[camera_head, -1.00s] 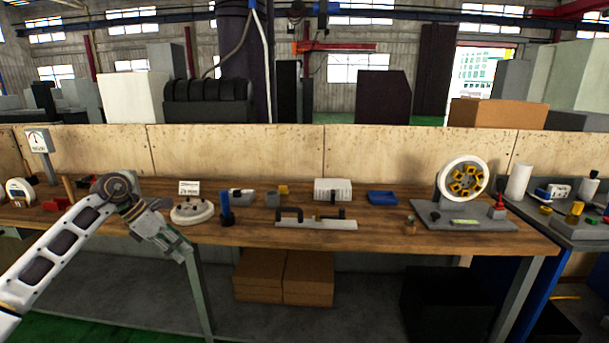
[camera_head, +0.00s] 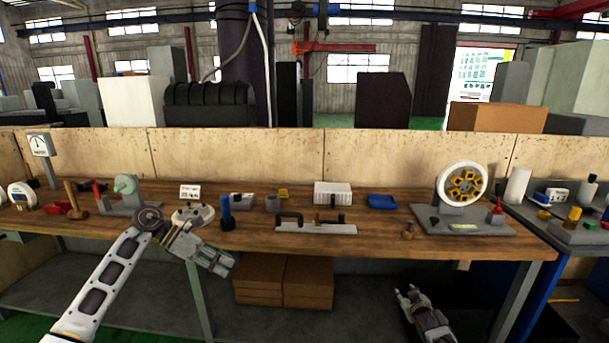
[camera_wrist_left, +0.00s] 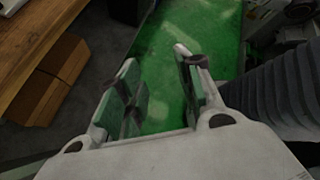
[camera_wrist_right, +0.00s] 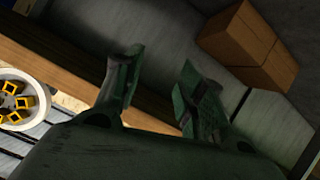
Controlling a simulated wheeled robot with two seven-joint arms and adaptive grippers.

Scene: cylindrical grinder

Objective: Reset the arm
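My left gripper (camera_head: 222,264) is in front of the workbench's front edge, left of centre in the head view. In the left wrist view its two fingers (camera_wrist_left: 160,95) are apart with nothing between them, above a green floor. My right gripper (camera_head: 408,292) shows low in the head view, in front of the bench and below its top. In the right wrist view its fingers (camera_wrist_right: 160,90) are apart and empty. Most of my right arm is outside the head view.
The wooden workbench (camera_head: 380,240) carries a grinding wheel on a grey base (camera_head: 470,218), a grey plate with dark handles (camera_head: 318,228), a blue tray (camera_head: 382,201), a blue-handled tool (camera_head: 226,208) and a round white fixture (camera_head: 193,214). Cardboard boxes (camera_head: 283,282) sit below.

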